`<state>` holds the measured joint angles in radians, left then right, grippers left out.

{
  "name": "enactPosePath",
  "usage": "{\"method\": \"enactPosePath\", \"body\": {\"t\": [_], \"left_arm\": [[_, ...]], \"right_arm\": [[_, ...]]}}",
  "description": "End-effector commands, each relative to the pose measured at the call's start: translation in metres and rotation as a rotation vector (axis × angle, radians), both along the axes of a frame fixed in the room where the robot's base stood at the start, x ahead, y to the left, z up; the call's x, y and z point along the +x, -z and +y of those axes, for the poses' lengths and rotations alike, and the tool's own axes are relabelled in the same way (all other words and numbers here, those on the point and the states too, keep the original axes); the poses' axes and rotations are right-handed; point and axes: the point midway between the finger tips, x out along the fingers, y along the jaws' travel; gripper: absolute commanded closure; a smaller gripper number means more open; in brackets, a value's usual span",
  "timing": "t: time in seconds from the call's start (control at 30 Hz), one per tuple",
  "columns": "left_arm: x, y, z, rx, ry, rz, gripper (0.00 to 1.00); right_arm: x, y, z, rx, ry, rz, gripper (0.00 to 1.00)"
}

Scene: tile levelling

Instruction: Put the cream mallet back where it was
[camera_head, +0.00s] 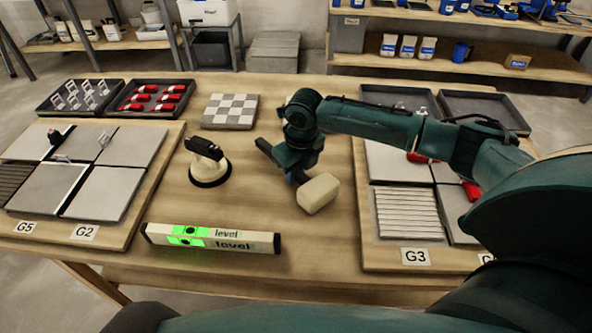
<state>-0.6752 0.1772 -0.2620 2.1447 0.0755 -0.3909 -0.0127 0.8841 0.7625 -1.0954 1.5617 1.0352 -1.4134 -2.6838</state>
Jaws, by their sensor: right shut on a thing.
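The cream mallet has a pale block head (318,194) and a dark handle that sticks out up and to the left, in the middle of the table. My right gripper (298,172) reaches in from the right and is shut on the mallet's handle, just behind the head. The gripper itself hides part of the handle. The head is at or close to the table top; I cannot tell whether it touches. My left gripper is not in view.
A suction lifter (209,170) stands left of the mallet. A level (212,238) lies in front. Tile boards (150,187) flank both sides, with G3 (415,257) at right. A checkered tile (230,111) and trays (150,97) lie behind. Bare table surrounds the mallet.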

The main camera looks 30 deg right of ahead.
Motion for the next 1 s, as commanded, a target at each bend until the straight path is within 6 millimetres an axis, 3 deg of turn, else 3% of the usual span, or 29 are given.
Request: {"method": "enactPosePath", "body": {"t": [0.33, 0.37, 0.6, 0.87, 1.0], "left_arm": [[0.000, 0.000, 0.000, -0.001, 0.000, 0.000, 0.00], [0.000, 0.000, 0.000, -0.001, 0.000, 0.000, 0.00], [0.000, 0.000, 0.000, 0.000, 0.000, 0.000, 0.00], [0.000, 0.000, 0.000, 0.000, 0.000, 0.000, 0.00], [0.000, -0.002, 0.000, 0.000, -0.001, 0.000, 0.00]], "right_arm": [[0.001, 0.002, 0.000, 0.002, 0.001, -0.002, 1.00], [0.000, 0.003, 0.000, 0.001, 0.001, 0.000, 0.79], [0.000, 0.003, 0.000, 0.001, 0.000, 0.000, 0.59], [0.000, 0.001, 0.000, 0.000, 0.000, -0.001, 0.58], [-0.001, -0.011, 0.000, 0.002, 0.001, -0.002, 0.58]]}}
